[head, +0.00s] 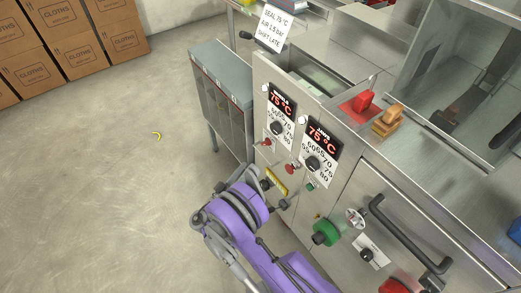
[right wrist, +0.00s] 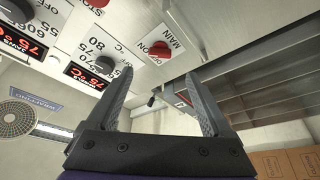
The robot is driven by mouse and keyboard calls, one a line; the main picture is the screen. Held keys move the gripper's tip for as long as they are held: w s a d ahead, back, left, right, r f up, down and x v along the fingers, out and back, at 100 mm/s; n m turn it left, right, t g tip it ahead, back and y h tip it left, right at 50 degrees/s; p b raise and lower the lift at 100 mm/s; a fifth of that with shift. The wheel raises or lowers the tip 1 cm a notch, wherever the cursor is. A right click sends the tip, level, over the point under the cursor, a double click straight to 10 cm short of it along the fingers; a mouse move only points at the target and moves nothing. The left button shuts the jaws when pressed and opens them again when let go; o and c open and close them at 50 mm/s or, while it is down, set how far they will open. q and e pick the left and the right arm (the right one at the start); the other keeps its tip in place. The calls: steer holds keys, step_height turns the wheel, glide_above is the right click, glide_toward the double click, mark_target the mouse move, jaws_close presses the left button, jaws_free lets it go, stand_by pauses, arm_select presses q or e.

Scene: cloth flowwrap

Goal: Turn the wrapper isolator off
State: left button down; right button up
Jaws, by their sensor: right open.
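The isolator is a red rotary switch (right wrist: 160,50) on a white plate marked MAIN, ON and OFF in the right wrist view. It also shows small on the left of the machine's front panel in the head view (head: 267,142). I cannot tell which mark its handle points to. My right gripper (right wrist: 160,100) is open and empty, its dark fingers apart, with the switch beyond and between them, not touched. In the head view my right gripper (head: 275,194) is in front of the panel, below the switch. My left gripper is not in view.
Two temperature dials with red 75 °C displays (head: 282,103) (head: 322,142) sit beside the switch. A red stop button (head: 291,168) and a green button (head: 310,187) are close by. A grey cabinet (head: 220,95) stands left of the panel; cartons (head: 70,40) stand behind. The floor at left is mostly clear.

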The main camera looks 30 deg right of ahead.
mark_target(265, 143)
steer(key=x, duration=0.9)
steer(key=shift+d, duration=0.35)
steer(key=shift+w+r, duration=0.1)
jaws_close()
